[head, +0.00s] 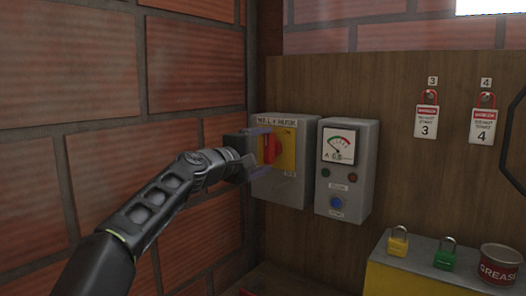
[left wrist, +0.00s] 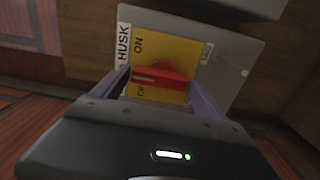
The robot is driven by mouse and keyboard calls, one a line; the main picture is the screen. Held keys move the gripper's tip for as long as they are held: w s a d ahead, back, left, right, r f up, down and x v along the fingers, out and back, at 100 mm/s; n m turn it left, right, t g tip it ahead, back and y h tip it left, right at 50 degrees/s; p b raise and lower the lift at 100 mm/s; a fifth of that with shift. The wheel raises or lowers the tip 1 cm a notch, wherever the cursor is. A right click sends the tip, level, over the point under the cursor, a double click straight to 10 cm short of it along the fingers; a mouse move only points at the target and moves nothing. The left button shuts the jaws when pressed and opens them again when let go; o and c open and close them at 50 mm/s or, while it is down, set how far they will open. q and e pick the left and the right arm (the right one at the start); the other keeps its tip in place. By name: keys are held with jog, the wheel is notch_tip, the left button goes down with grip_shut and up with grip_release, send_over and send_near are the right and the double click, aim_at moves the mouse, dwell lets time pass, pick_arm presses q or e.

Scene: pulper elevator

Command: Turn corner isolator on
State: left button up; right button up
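The corner isolator is a grey box (head: 302,187) with a yellow plate (head: 288,158) and a red handle (head: 269,149), which stands roughly upright in the head view. In the left wrist view the red handle (left wrist: 158,76) lies across the yellow plate (left wrist: 177,45). An ON mark and a partly hidden OFF mark show on that plate. My left gripper (head: 259,151) is in front of the plate, with one finger above and one below the handle. The left wrist view shows the fingers (left wrist: 160,92) apart, one past each end of the handle. Contact cannot be told. My right gripper is not in view.
A grey meter box (head: 347,170) with a dial and blue button is close on the right. Two tagged padlocks (head: 426,120) hang on the wooden board. A yellow box (head: 405,278) with padlocks and a grease tin (head: 499,266) stand lower right. A brick wall (head: 75,65) is left.

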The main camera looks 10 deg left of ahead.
pick_arm(q)
jog(key=shift+o, duration=1.4)
jog(key=shift+s+a+b, duration=0.25)
jog(key=shift+s+b, duration=0.1)
jog(key=shift+s, duration=0.15)
jog(key=b+v, duration=0.2)
jog(key=v, duration=0.4)
jog(key=shift+s+b, duration=0.35)
jog(key=shift+b, duration=0.05)
